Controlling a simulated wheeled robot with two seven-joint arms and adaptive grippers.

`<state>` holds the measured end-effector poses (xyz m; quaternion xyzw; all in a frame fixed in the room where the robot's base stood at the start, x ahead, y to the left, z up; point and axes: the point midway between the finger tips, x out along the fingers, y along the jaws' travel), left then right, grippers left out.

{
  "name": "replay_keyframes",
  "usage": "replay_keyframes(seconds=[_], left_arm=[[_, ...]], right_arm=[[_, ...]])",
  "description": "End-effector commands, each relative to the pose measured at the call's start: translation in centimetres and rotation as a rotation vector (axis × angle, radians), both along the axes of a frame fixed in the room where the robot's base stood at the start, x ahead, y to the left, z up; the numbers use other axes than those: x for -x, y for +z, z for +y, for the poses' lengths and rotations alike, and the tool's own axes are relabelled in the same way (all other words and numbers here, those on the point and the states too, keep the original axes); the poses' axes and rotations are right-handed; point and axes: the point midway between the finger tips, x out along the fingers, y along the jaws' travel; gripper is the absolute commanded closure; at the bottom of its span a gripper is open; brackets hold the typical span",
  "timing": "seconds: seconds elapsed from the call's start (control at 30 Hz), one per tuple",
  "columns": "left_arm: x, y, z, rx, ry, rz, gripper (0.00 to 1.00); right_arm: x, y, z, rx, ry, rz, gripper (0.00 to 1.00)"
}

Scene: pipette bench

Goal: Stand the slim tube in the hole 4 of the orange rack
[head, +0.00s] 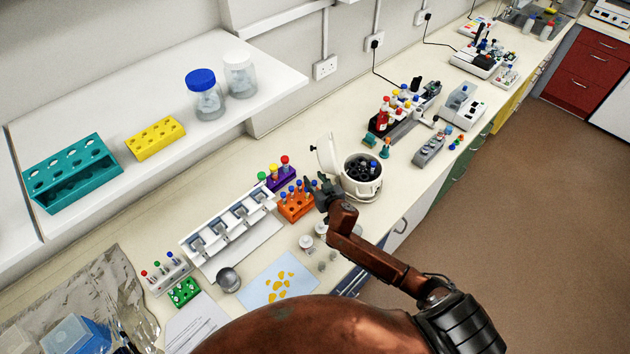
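The orange rack (296,211) stands on the bench beside the white centrifuge. Several slim tubes with blue or red caps (291,190) stand in it. The hole numbers are too small to read, and I cannot tell which tube is the slim tube of the task. My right gripper (315,184) is dark and sits at the right edge of the orange rack, between it and the centrifuge. It hides part of the rack's right end. Its fingers are too small and dark to show whether they hold anything. My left gripper is not in view.
The open white centrifuge (361,190) stands close right of my gripper. A purple rack (282,180) with capped tubes is just behind the orange one. A white multi-slot stand (232,234) is to the left. A blue sheet (262,290) with yellow pieces lies in front.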

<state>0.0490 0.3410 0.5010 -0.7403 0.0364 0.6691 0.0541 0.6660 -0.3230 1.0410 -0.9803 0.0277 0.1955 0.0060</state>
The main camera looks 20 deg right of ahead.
Motion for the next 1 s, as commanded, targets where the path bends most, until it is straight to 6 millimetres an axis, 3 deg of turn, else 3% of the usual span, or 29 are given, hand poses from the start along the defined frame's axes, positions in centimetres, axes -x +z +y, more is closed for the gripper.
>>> replay_keyframes(seconds=[0.2,0.7,1.0], left_arm=[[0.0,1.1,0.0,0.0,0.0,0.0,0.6],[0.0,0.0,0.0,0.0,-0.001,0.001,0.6],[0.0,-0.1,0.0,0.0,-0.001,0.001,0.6]], right_arm=[[0.2,1.7,0.0,0.002,0.001,-0.001,0.68],[9.5,5.0,0.6,-0.001,0.001,0.0,0.68],[11.1,5.9,0.6,0.0,0.0,-0.001,0.68]])
